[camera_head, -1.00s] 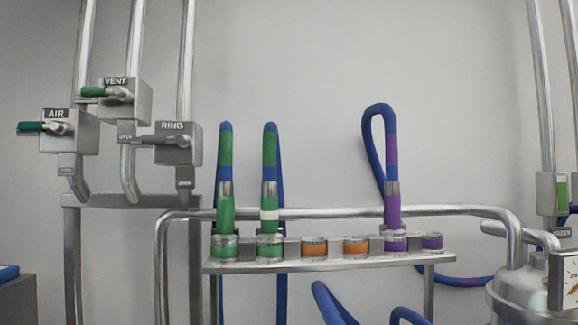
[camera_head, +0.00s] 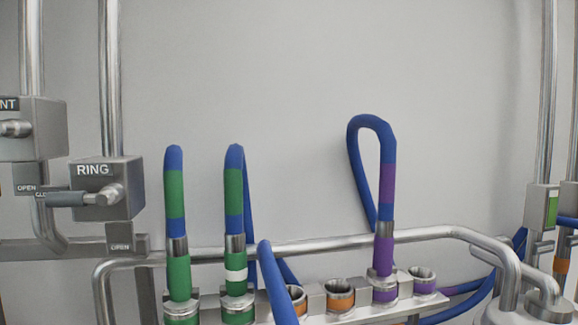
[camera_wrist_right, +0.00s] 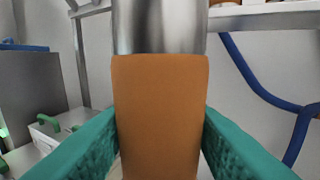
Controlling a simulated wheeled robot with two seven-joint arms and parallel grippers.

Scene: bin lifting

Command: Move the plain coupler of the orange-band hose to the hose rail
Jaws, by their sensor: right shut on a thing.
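In the right wrist view my right gripper (camera_wrist_right: 160,145) has teal fingers on both sides of an orange coupler (camera_wrist_right: 160,110). It is shut on this coupler, which has a metal collar (camera_wrist_right: 160,25) above the orange sleeve and no white stripe on the side I see. The hose rail (camera_head: 315,302) is low in the head view. It has two orange sockets: the right one (camera_head: 340,294) looks empty, and the left one (camera_head: 298,296) is partly hidden by a blue hose (camera_head: 276,285) in front. My left gripper is in neither view.
Two green-band hoses (camera_head: 176,195) (camera_head: 234,190) stand in the green sockets, the right one with a white stripe. A purple-band hose (camera_head: 387,185) stands in a purple socket; another purple socket (camera_head: 422,281) is empty. A pipe (camera_head: 330,243) runs behind. RING valve (camera_head: 105,185) is at left.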

